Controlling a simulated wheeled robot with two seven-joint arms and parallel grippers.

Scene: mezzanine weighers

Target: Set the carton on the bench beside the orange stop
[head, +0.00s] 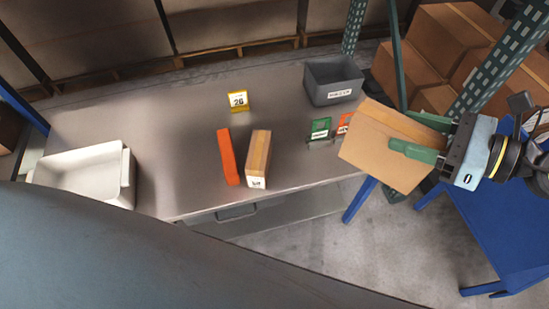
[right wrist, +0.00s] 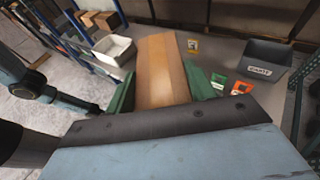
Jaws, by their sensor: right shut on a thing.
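My right gripper (head: 412,134) is shut on a brown carton (head: 375,150) with a paler tape strip, held tilted in the air over the bench's right end. In the right wrist view the carton (right wrist: 160,65) sits between the green fingers of the gripper (right wrist: 162,92). The orange stop (head: 228,157) is a long bar lying on the grey metal bench (head: 185,130). It is well to the left of the held carton. My left gripper is not in view.
Another narrow carton (head: 258,158) with a white label stands just right of the stop. A yellow numbered sign (head: 238,101) is behind them. A green sign (head: 320,130), an orange sign (head: 344,123) and a grey bin (head: 333,82) are on the right. A white tray (head: 127,180) is on the left; bench left of the stop is clear.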

